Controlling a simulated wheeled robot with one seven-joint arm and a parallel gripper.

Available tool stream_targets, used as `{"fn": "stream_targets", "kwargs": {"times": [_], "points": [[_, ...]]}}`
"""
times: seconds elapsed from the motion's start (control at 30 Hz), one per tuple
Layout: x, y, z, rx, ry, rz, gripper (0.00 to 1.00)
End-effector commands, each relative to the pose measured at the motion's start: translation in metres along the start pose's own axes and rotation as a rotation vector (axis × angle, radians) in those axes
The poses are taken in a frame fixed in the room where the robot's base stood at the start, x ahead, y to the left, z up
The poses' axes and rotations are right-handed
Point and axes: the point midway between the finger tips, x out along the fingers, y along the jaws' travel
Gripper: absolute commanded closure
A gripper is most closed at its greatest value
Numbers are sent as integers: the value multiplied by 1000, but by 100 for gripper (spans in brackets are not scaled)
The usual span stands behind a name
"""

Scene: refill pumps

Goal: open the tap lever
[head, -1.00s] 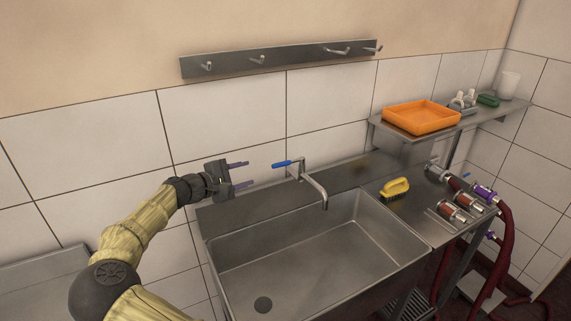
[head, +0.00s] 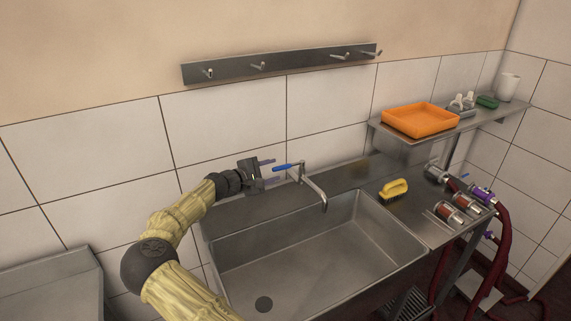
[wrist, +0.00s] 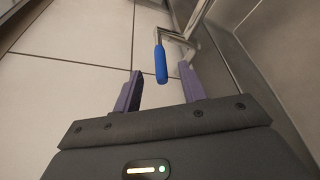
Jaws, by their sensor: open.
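The tap (head: 313,188) stands at the back rim of the steel sink, its spout reaching over the basin. Its lever has a blue handle (head: 286,167) pointing left in the head view. In the wrist view the blue lever handle (wrist: 160,62) lies ahead of the fingertips, between their lines. My gripper (head: 273,171) is open, just left of the lever, and its fingers point toward it. In the wrist view both purple fingers of my gripper (wrist: 160,82) are apart with nothing held. I cannot tell whether a finger touches the handle.
The sink basin (head: 300,245) is empty below. A yellow brush (head: 396,188) lies on the counter to the right. An orange tray (head: 420,119) sits on the wall shelf. A hook rail (head: 285,65) is on the wall above. Pumps with dark red hoses (head: 500,245) stand at far right.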

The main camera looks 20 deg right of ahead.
Motion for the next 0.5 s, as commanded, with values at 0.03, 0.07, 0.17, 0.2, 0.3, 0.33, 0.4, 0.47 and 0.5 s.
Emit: {"fn": "stream_targets", "kwargs": {"times": [0.03,0.07,0.17,0.2,0.3,0.33,0.4,0.47,0.5], "points": [[10,2,2,-1,-3,-1,59],[15,1,3,-1,-4,-2,59],[33,2,2,-1,-3,-1,59],[40,2,2,-2,-2,-1,59],[54,2,2,0,-2,-1,59],[58,2,2,-1,-2,-1,59],[64,1,1,-1,-1,0,59],[68,0,1,-1,-1,-1,59],[69,0,0,-1,0,0,59]]}}
